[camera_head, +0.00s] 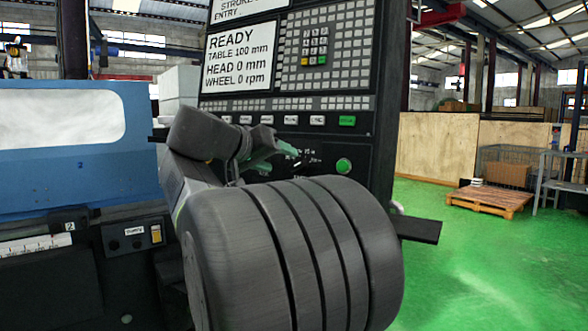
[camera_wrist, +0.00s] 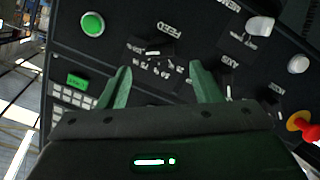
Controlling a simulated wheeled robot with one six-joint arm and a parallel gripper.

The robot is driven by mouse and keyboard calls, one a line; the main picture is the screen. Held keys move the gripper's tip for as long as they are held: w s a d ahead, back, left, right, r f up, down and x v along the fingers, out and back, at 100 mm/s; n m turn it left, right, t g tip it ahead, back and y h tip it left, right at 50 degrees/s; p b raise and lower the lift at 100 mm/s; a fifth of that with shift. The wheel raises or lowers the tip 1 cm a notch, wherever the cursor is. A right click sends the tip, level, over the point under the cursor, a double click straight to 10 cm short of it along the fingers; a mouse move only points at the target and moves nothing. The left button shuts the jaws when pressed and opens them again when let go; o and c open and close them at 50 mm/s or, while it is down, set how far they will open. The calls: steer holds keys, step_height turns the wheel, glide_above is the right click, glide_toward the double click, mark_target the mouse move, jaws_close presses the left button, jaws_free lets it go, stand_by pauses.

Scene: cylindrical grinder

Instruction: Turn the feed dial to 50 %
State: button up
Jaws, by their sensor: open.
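The feed dial (camera_wrist: 153,51) is a dark knob with a white mark on the black panel, seen upside down in the wrist view under its FEED label. In the head view my gripper (camera_head: 275,146) is in front of the lower control panel, and my arm and gripper hide the dial there.
A green button (camera_wrist: 92,24) sits beside the dial; it also shows in the head view (camera_head: 344,166). The screen (camera_head: 240,58) reads READY. Green floor (camera_head: 470,250) is open at right.

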mark_target(294, 165)
steer(key=x, duration=0.7)
steer(key=shift+w+b, duration=0.15)
steer(key=shift+b, duration=0.15)
steer(key=c, duration=1)
